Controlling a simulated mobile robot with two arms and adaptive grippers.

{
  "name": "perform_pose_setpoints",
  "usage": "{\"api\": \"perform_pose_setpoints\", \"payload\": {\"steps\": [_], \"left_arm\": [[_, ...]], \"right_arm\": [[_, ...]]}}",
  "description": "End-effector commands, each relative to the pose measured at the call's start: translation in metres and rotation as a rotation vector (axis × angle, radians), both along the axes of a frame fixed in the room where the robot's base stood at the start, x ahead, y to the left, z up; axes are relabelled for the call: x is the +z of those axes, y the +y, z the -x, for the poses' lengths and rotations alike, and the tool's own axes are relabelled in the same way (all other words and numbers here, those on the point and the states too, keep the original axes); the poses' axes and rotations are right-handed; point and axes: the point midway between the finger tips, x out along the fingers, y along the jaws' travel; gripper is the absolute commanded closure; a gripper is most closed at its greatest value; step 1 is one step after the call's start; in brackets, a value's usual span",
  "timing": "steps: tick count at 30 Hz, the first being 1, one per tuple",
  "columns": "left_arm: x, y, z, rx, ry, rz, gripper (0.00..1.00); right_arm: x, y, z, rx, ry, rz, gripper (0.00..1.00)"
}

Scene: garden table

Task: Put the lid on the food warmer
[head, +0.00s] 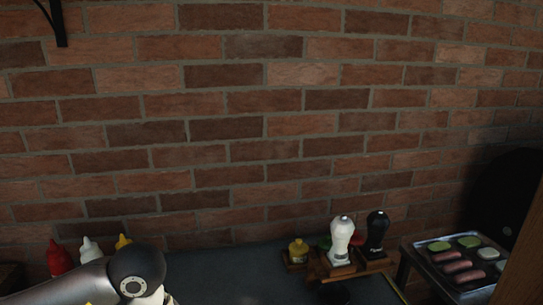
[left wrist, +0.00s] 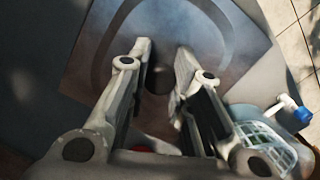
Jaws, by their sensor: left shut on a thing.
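My left gripper (left wrist: 162,62) shows in the left wrist view, its two fingers on either side of a dark round knob. The knob stands at the middle of a broad square metallic lid (left wrist: 100,75) with a ring marking, and the fingers are shut on it. In the head view my left arm enters at the lower left, with its gripper below the frame. A metal tray-like appliance (head: 432,268) holding patties and sausages stands at the right; I cannot tell whether it is the food warmer. My right gripper is not in view.
Red (head: 59,258), white (head: 91,252) and yellow (head: 123,241) bottles stand at the left of the head view. A wooden caddy (head: 318,265) holds a white shaker (head: 341,238), and a black shaker (head: 376,233) stands beside it. The dark tabletop (head: 230,270) is clear mid-frame. A brick wall is behind.

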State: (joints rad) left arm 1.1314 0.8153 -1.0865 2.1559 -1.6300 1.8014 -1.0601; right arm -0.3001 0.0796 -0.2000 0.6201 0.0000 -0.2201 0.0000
Motion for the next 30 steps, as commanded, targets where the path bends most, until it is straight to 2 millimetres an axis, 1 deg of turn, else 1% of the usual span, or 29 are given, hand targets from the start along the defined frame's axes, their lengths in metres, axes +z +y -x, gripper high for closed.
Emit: {"api": "perform_pose_setpoints", "payload": {"steps": [9,15,21,30], "left_arm": [[-0.013,0.019,0.003,-0.466,0.001,0.0,1.0],[-0.019,0.028,0.005,-0.695,0.0,0.0,1.0],[-0.021,0.032,0.006,-0.799,-0.002,-0.001,1.0],[-0.021,0.032,0.006,-0.812,-0.001,0.001,1.0]], "right_arm": [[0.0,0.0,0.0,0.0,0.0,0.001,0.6],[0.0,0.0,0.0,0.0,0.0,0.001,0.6],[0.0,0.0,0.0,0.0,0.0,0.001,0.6],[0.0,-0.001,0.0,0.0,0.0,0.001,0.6]]}}
